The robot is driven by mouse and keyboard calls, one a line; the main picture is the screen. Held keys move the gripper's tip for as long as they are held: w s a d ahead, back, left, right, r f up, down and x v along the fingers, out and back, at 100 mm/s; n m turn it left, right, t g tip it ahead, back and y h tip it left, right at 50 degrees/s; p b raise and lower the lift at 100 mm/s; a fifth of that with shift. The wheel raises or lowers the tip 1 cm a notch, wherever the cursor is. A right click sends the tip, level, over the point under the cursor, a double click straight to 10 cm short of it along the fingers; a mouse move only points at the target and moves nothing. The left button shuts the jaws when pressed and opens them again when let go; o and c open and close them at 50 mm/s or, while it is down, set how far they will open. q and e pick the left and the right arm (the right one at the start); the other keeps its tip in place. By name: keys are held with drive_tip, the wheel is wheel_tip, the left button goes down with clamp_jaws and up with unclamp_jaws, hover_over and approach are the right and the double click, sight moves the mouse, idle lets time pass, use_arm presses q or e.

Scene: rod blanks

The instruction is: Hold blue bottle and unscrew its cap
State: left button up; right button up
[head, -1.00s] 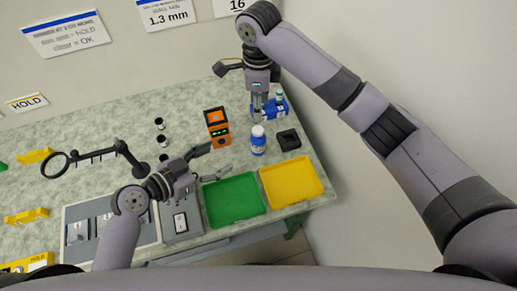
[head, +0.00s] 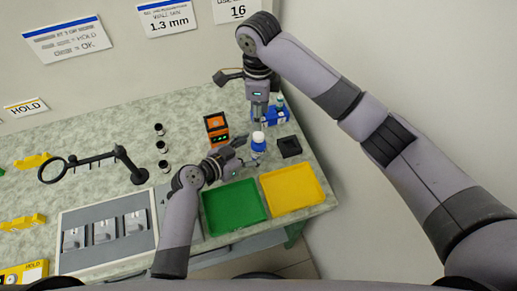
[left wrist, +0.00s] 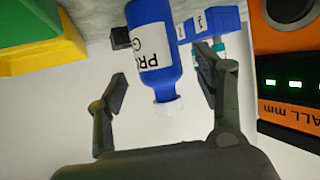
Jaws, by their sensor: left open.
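The blue bottle (head: 258,148) stands upright on the bench, with a white cap (head: 258,136) on it. In the left wrist view the bottle (left wrist: 150,55) appears upside down, with its label and its pale cap (left wrist: 167,108) in sight. My left gripper (head: 243,153) is open beside the bottle. In the left wrist view its fingers (left wrist: 166,80) are on either side of the bottle, with gaps showing. My right gripper (head: 258,116) points down just above the cap; its finger gap is too small to judge.
An orange device (head: 217,128) stands left of the bottle. A blue rack (head: 282,116) is behind it and a black block (head: 289,146) to its right. Green (head: 234,207) and yellow (head: 292,190) trays lie in front. A magnifier arm (head: 90,160) is at left.

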sight(253, 148)
use_arm(q)
drive_tip(key=shift+x, duration=1.55)
drive_tip(key=shift+c, duration=0.6)
clamp_jaws()
